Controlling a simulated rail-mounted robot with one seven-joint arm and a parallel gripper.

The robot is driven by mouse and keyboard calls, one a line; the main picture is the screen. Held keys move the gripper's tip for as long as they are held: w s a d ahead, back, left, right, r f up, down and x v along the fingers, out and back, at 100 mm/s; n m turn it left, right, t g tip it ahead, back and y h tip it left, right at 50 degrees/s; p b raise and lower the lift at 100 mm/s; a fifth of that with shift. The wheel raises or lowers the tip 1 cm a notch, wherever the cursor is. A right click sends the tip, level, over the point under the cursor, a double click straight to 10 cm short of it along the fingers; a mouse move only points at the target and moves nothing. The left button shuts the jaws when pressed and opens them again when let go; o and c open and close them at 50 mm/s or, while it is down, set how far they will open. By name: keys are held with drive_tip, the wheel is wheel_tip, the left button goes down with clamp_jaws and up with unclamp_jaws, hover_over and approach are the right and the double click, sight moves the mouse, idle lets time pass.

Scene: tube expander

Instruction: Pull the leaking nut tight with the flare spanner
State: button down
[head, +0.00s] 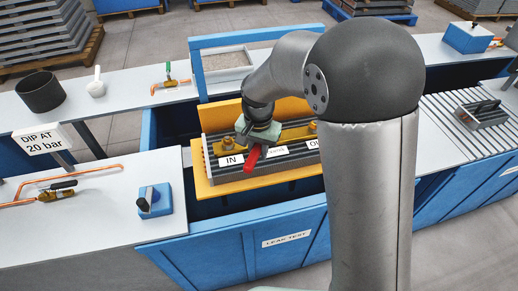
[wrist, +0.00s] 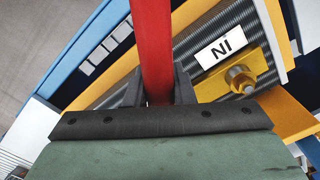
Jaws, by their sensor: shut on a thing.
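My gripper (head: 257,142) is shut on a red bar (head: 252,158), which looks like the handle of the spanner. In the wrist view the red bar (wrist: 152,45) stands between the two dark fingers (wrist: 157,92) and runs out of the top of the picture. The spanner's jaw end is not clear in either view. A brass nut-like fitting (wrist: 239,78) sits on a yellow block beside the IN label (wrist: 218,47), right of the fingers and apart from them. In the head view my gripper is over the yellow fixture (head: 205,188), near its IN label (head: 230,160). No leak shows.
A blue tank (head: 230,240) surrounds the fixture. A blue box with a lever (head: 153,200) and copper pipework (head: 60,188) lie on the left bench. A black cup (head: 40,92) stands at the back left. A grey block (head: 482,113) rests on the ribbed right bench.

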drive_tip(key=w+d+n+b, duration=0.1)
drive_tip(key=w+d+n, duration=0.3)
drive_tip(key=d+n, duration=0.8)
drive_tip(key=shift+w+d+f+n, duration=0.15)
drive_tip(key=shift+d+f+n, duration=0.3)
drive_tip(key=shift+d, duration=0.5)
drive_tip(key=shift+f, duration=0.75)
